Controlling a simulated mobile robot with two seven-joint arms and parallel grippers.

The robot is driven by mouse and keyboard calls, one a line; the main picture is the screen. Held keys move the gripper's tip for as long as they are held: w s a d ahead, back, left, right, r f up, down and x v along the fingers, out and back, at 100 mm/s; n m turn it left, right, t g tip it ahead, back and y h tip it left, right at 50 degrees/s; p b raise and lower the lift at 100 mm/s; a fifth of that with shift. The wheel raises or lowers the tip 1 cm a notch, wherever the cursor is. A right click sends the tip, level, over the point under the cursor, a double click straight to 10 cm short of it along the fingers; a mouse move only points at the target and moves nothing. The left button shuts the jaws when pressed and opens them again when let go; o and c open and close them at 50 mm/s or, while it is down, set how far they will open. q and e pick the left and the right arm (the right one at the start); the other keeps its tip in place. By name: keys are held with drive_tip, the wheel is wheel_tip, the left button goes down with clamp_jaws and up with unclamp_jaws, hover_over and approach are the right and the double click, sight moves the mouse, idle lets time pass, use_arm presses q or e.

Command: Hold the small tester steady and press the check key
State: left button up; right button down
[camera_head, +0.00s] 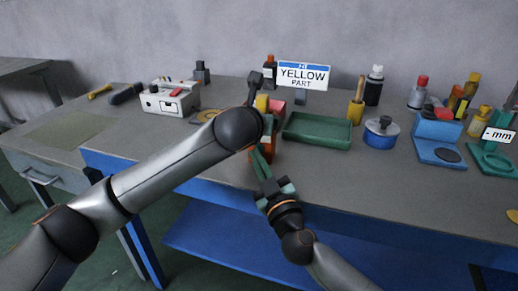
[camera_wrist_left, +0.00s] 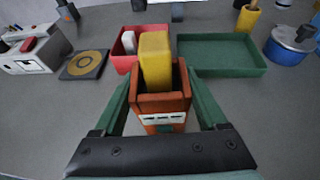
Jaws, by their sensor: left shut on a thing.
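The small tester is an orange box (camera_wrist_left: 160,104) with a yellow block (camera_wrist_left: 155,58) standing in its open top. Its front face has a pale strip with dark marks and a small green patch below; I cannot tell which is the check key. My left gripper (camera_wrist_left: 158,84) is shut on the tester, one green finger on each side. In the head view the tester (camera_head: 266,152) is partly hidden behind my left arm, which also hides the left gripper. My right gripper (camera_head: 257,156) points at the tester's front, its fingers looking together; contact cannot be told.
Behind the tester are a red tray (camera_wrist_left: 122,62) and a green tray (camera_head: 318,131). A white device (camera_head: 168,101) stands left, a blue pot (camera_head: 381,134) and blue stand (camera_head: 437,142) right. A "YELLOW PART" sign (camera_head: 303,75) stands behind.

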use_arm(q)
drive_tip(key=shift+r, duration=0.1)
use_arm(e)
drive_tip(key=shift+w+d+r, duration=0.3)
drive_tip(key=shift+r, duration=0.15)
use_arm(q)
drive_tip(key=shift+w, duration=0.1)
use_arm(e)
drive_tip(key=shift+s, duration=0.2)
use_arm(q)
drive_tip(key=shift+f, duration=0.2)
use_arm(e)
drive_tip(key=shift+s+a+r, duration=0.1)
drive_tip(key=shift+s+r, duration=0.15)
drive_tip(key=shift+s, duration=0.3)
drive_tip(key=shift+s+a+f, duration=0.1)
drive_tip(key=shift+s+a, duration=0.1)
drive_tip(key=shift+s, duration=0.65)
drive_tip(key=shift+s+a+f, duration=0.1)
drive_tip(key=shift+s+a, duration=0.15)
drive_tip(key=shift+s, duration=0.6)
drive_tip(key=shift+s+a+f, duration=0.1)
drive_tip(key=shift+s+a, duration=0.1)
drive_tip(key=shift+s, duration=0.65)
use_arm(q)
drive_tip(key=o, duration=1.5)
drive_tip(key=shift+r, duration=0.1)
